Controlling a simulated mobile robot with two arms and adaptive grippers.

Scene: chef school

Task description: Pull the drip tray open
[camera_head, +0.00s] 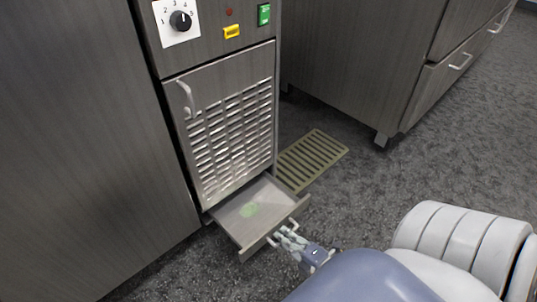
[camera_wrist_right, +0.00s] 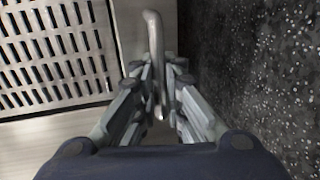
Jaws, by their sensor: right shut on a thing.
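The drip tray (camera_head: 235,217) is a shallow grey metal drawer at the foot of the cabinet, below the louvred door. My left gripper is not in view.
The louvred door (camera_head: 230,130) above the tray is closed, with a dial (camera_head: 180,21) and switches over it. A slatted floor grate (camera_head: 311,160) lies right of the tray. Another cabinet (camera_head: 345,70) stands behind on legs. Speckled floor (camera_head: 350,200) is clear in front.

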